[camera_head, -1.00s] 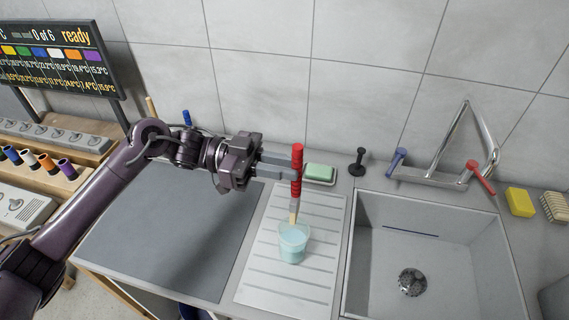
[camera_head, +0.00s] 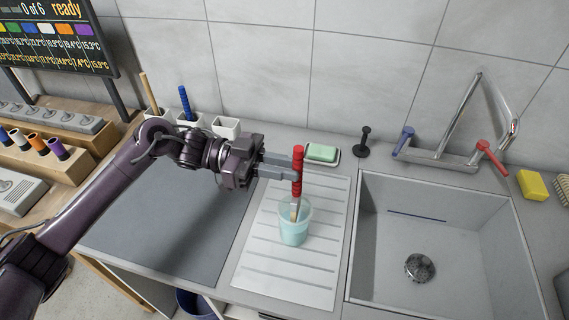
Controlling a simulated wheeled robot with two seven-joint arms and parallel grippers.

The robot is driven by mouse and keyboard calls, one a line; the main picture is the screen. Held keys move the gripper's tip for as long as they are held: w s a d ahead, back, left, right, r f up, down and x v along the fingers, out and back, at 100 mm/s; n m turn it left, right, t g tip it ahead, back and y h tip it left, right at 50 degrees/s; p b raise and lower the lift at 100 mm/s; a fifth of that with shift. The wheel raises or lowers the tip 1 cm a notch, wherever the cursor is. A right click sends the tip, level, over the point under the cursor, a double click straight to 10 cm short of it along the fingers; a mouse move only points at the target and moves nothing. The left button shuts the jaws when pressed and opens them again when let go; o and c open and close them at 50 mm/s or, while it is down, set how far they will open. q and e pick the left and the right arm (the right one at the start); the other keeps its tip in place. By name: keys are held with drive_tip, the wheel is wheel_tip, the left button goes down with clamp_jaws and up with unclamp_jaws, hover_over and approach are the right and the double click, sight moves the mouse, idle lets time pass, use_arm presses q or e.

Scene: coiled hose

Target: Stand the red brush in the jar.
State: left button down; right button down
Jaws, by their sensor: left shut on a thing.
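The red brush (camera_head: 298,160) is upright, its red handle between the fingers of my left gripper (camera_head: 297,170), which is shut on it. Its metal ferrule and pale bristles point down inside the jar (camera_head: 293,228). The jar is a clear cup with pale blue-green content, standing on the ribbed drainboard (camera_head: 270,272) left of the sink. I cannot tell whether the bristles touch the jar's bottom. My right gripper is not in view.
The sink (camera_head: 440,240) with tap lies to the right. A green soap bar (camera_head: 321,152) in a dish and a black stopper (camera_head: 364,142) stand behind the drainboard. White holders (camera_head: 226,127), a blue-handled brush (camera_head: 185,103) and a wooden handle (camera_head: 149,93) stand at the back left.

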use_arm(q)
drive_tip(key=shift+f+b, duration=1.6)
drive_tip(key=shift+f, duration=0.7)
drive_tip(key=c, duration=1.3)
unclamp_jaws()
drive_tip(key=shift+a, duration=0.1)
drive_tip(key=a+b, duration=0.1)
drive_tip(key=a, duration=0.1)
drive_tip(key=w+a+b, duration=0.1)
drive_tip(key=a, duration=0.2)
drive_tip(key=a+b, duration=0.1)
drive_tip(key=a, duration=0.1)
drive_tip(key=shift+w+a, duration=0.2)
drive_tip(key=shift+w, duration=0.05)
